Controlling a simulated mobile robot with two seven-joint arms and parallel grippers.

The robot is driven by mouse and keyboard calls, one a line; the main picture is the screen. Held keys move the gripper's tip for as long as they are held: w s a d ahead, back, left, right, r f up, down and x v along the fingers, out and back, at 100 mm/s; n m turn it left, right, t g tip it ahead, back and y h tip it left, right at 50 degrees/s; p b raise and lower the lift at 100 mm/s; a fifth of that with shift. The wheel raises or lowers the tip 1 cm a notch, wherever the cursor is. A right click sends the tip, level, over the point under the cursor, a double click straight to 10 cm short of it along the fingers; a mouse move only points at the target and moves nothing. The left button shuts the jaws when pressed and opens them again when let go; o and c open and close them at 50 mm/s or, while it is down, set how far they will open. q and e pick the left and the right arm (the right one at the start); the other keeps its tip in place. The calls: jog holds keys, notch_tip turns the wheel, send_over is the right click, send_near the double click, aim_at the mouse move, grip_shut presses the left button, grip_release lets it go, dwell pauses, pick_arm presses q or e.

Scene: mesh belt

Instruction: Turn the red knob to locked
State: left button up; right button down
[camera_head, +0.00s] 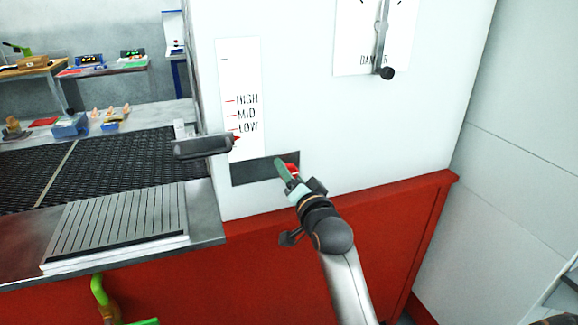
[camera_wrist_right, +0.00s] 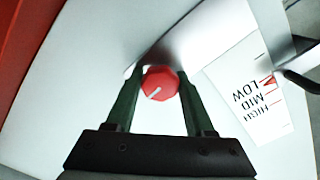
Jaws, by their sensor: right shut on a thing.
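The red knob (camera_head: 292,170) is on the white machine wall, at the right part of a dark plate (camera_head: 250,173), partly hidden by my gripper. My right gripper (camera_head: 284,167) reaches it from below and is shut on it. In the right wrist view the round red knob (camera_wrist_right: 161,84) sits between the two dark green fingers of the right gripper (camera_wrist_right: 161,78). A short white line on its face points to the lower left in that view. No lock marking can be read. My left gripper is not in view.
A black handle (camera_head: 203,147) juts out to the left beside a HIGH, MID, LOW scale (camera_head: 240,80). A dial panel (camera_head: 352,40) is above right. A slatted metal plate (camera_head: 120,220) and dark mesh belt (camera_head: 110,160) lie left. A red ledge (camera_head: 400,200) runs below.

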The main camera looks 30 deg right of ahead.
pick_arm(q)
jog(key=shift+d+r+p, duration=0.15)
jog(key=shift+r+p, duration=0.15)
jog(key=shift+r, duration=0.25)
pick_arm(e)
jog(key=shift+m, duration=0.6)
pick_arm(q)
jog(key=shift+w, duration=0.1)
pick_arm(e)
jog(key=shift+c, duration=1.3)
grip_release()
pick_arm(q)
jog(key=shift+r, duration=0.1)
